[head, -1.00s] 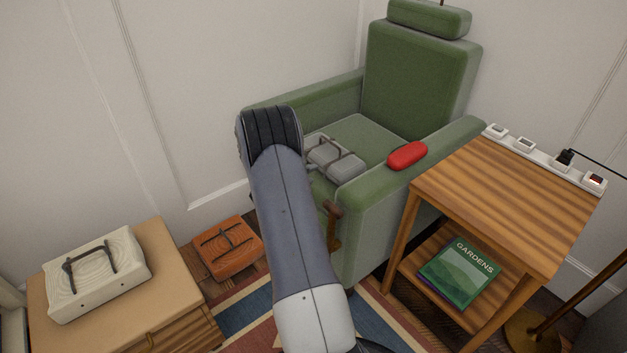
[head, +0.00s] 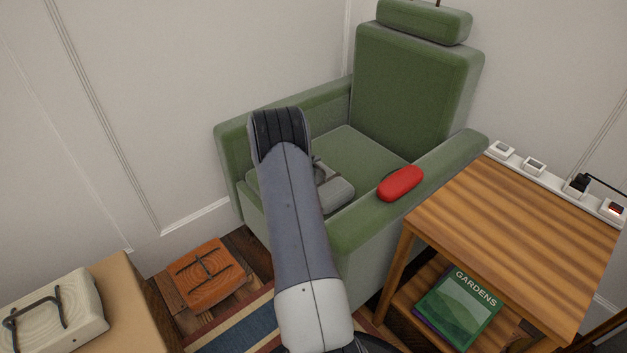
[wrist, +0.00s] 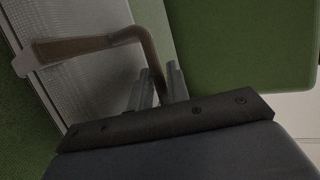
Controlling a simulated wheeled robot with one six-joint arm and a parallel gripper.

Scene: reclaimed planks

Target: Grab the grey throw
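The grey throw (head: 337,193) is a folded grey bundle with a brown carrying handle, lying on the green armchair's seat. My arm hides its left part in the head view. In the wrist view its grey woven surface (wrist: 100,88) fills the left side, with the brown handle (wrist: 100,44) curving over it. My gripper (wrist: 160,88) is at the handle, one finger on each side of it. I cannot tell whether the fingers press on it. The fingers are hidden behind my arm in the head view.
The green armchair (head: 408,88) has a red case (head: 400,183) on its right armrest. A wooden side table (head: 515,215) stands to the right, with a book (head: 459,308) on its lower shelf. An orange bundle (head: 210,273) and a cream one (head: 55,312) are at left.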

